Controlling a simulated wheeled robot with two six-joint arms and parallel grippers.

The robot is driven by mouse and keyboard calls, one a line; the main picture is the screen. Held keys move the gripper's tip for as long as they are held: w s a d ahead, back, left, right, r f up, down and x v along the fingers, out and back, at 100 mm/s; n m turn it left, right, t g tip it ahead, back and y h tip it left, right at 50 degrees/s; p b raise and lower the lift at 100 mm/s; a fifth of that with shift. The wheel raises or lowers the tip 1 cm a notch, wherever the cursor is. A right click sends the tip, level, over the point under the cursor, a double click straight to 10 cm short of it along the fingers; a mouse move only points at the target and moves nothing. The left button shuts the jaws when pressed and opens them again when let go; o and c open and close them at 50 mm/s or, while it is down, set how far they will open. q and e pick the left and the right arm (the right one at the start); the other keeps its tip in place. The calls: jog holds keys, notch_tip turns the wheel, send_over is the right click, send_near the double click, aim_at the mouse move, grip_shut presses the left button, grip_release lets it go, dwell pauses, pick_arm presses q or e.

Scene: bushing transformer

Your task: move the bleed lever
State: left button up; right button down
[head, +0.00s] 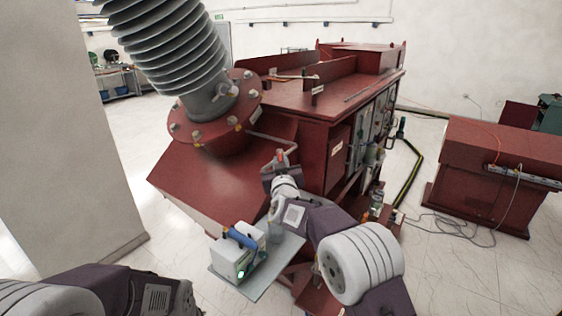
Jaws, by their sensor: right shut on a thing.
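The bleed lever (281,153) is a small red piece at the end of a thin pale pipe, just below and right of the bushing's flange. My right gripper (281,163) reaches up to it from below and is shut on it. The fingers hide part of the lever, so its exact angle is hard to tell. The dark red transformer (225,180) stands behind the lever. My left arm shows at the bottom left, but its gripper is out of the frame.
The ribbed grey bushing (172,45) leans above on its bolted flange (215,125). A dark red bench (495,170) stands right, with cables on the floor. A pale pillar (60,140) is at left.

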jog(key=c, duration=1.4)
grip_release()
jog(key=shift+o, duration=0.2)
jog(key=shift+w, duration=0.1)
